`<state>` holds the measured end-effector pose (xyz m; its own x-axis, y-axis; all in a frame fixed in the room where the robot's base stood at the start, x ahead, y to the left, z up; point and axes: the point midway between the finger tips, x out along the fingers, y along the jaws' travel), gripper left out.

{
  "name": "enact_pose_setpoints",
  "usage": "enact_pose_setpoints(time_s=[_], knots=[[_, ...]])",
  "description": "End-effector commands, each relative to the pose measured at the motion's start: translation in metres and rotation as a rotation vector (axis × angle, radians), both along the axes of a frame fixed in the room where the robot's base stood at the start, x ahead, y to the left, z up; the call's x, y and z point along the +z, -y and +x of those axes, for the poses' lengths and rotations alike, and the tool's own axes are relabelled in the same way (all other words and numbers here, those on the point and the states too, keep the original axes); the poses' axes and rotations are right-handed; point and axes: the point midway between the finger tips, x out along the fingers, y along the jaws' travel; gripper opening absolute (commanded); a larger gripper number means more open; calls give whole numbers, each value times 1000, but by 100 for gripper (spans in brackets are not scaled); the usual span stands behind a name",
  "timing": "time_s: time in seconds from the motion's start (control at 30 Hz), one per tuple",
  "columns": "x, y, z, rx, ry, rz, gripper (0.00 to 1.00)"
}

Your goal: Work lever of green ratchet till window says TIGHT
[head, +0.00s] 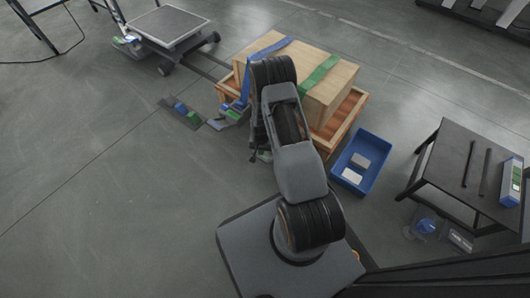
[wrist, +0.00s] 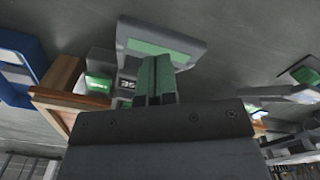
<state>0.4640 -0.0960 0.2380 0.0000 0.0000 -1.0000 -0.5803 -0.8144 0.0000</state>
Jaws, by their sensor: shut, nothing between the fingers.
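In the wrist view, my gripper (wrist: 156,62) is shut, its two fingers side by side with nothing between them. The grey lever (wrist: 188,47) of the green ratchet, with a green panel, is just beyond the fingertips; I cannot tell whether they touch it. The ratchet body (wrist: 100,62) is left of the fingers, beside the wooden pallet. A small green window (wrist: 98,84) with pale lettering shows on it, too small to read. In the head view, the green strap (head: 318,76) crosses the wooden crate (head: 335,90); my arm hides its ratchet and my gripper.
A blue strap (head: 268,47) with a blue ratchet (head: 238,111) is on the crate's left side. A blue bin (head: 362,161) stands right of the pallet (head: 343,124). A dark table (head: 455,165) is farther right, a wheeled cart (head: 168,27) at upper left. Left floor is mostly clear.

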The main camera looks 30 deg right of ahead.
Motion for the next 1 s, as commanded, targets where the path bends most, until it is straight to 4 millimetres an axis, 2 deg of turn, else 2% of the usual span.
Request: enact_pose_setpoints(time_s=[1.0], knots=[[-53, 1, 0, -1, 1, -1, 0]])
